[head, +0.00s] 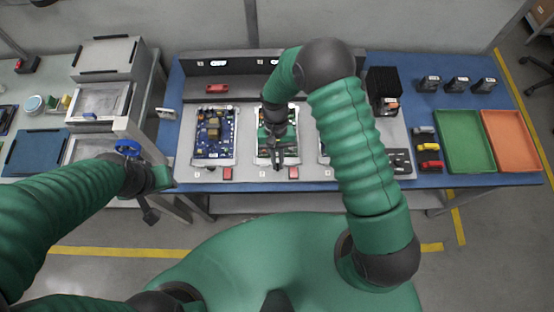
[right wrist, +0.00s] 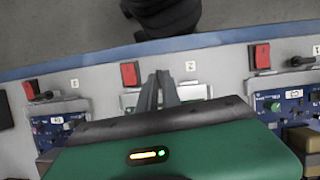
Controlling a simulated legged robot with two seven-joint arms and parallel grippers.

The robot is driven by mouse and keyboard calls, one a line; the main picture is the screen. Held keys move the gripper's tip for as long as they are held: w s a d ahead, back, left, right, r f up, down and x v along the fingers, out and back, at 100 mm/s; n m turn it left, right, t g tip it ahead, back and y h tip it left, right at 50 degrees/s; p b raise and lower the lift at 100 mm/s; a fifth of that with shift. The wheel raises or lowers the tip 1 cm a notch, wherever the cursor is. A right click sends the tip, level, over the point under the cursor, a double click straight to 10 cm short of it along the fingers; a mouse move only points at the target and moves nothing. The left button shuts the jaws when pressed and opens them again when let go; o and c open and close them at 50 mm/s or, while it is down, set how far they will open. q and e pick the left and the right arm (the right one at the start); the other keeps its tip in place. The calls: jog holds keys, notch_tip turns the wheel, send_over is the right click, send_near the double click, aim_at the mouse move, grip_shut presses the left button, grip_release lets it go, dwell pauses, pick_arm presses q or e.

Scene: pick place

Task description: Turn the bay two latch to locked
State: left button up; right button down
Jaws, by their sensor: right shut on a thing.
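The bay two fixture (head: 262,161) holds a green circuit board (head: 291,130), partly covered by my right arm. Its number 2 label (right wrist: 190,66) shows in the right wrist view, with a red block (right wrist: 130,73) on the other side of my fingers. My right gripper (head: 277,165) points down at the front edge of bay two; its fingers also show in the right wrist view (right wrist: 160,88). They are shut on the bay two latch, which they mostly hide, so its angle cannot be told. My left gripper (head: 160,178) is by the table's left end; its fingers are unclear.
Bay one (head: 213,160) holds a blue board, with a dark latch handle (right wrist: 301,62) in front. Bay three is mostly behind my right arm; its latch handle (right wrist: 44,95) shows. A green tray (head: 464,140) and an orange tray (head: 511,140) lie at the right.

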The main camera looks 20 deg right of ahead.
jog(key=shift+w+m, duration=0.3)
jog(key=shift+m, duration=0.2)
jog(key=c, duration=1.8)
grip_release()
jog(key=shift+o, duration=1.3)
jog(key=shift+s, duration=0.1)
jog(key=shift+r, duration=0.15)
jog(key=b+v, duration=0.1)
jog(key=v, duration=1.5)
jog(key=shift+d+r, duration=0.15)
jog(key=shift+d, duration=0.1)
